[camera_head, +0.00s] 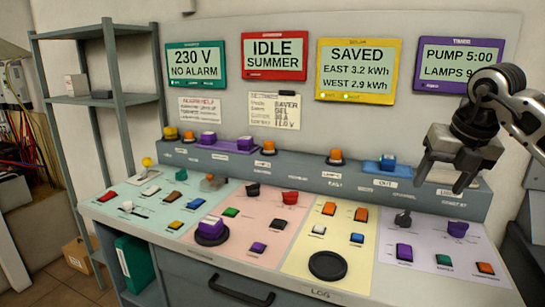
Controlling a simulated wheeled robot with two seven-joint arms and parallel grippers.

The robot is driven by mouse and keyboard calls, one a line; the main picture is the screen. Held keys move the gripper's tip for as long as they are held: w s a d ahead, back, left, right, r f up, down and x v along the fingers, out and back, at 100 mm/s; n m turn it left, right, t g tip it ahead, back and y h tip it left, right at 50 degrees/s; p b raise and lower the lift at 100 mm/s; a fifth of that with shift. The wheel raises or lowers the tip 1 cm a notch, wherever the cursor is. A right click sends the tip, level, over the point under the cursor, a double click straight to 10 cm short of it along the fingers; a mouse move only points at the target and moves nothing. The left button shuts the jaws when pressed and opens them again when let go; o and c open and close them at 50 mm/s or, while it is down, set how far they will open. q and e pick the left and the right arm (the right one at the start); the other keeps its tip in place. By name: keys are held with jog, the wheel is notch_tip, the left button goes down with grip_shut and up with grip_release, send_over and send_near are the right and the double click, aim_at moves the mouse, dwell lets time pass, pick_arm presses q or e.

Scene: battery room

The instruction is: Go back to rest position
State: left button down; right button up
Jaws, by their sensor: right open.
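My right gripper (442,182) is open and empty. Its arm comes in from the right edge, and its fingers point down over the right part of the control desk (400,285). In the picture it covers part of the wall and of the desk's raised back ledge (300,172). It seems to be held above the desk surface, apart from the buttons. My left gripper is not in view.
Four wall screens hang behind, including a yellow-framed one (358,71). A grey shelf (117,95) stands at the left. The air above the desk's left and middle is free.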

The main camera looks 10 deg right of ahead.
jog(key=a+f+n+g+y, duration=0.1)
jog(key=a+f+n+y, duration=0.1)
jog(key=a+f+y, duration=0.45)
jog(key=a+f+n+y, duration=0.1)
jog(key=a+f+n, duration=0.15)
jog(key=a, duration=0.75)
jog(key=s+a+f+m+t+y, duration=0.1)
jog(key=s+a+m+y, duration=0.25)
jog(key=a+y, duration=0.35)
jog(key=s+a+f+m+t+y, duration=0.15)
jog(key=s+a+y, duration=0.25)
jog(key=a, duration=0.5)
jog(key=s+d+f+m+t+h, duration=0.1)
jog(key=d+f+m+t+h, duration=0.45)
jog(key=m, duration=0.55)
jog(key=s+d+f+m+t+h, duration=0.2)
jog(key=f+m+t+h, duration=0.5)
jog(key=m, duration=0.5)
jog(key=s+d+f+m+g+h, duration=0.2)
jog(key=s+f+m+g, duration=0.4)
jog(key=s+f, duration=0.6)
notch_tip(320, 180, down, 2)
jog(key=shift+s+d+f+g+h, duration=0.15)
jog(key=shift+g+h, duration=0.25)
jog(key=shift+g, duration=0.4)
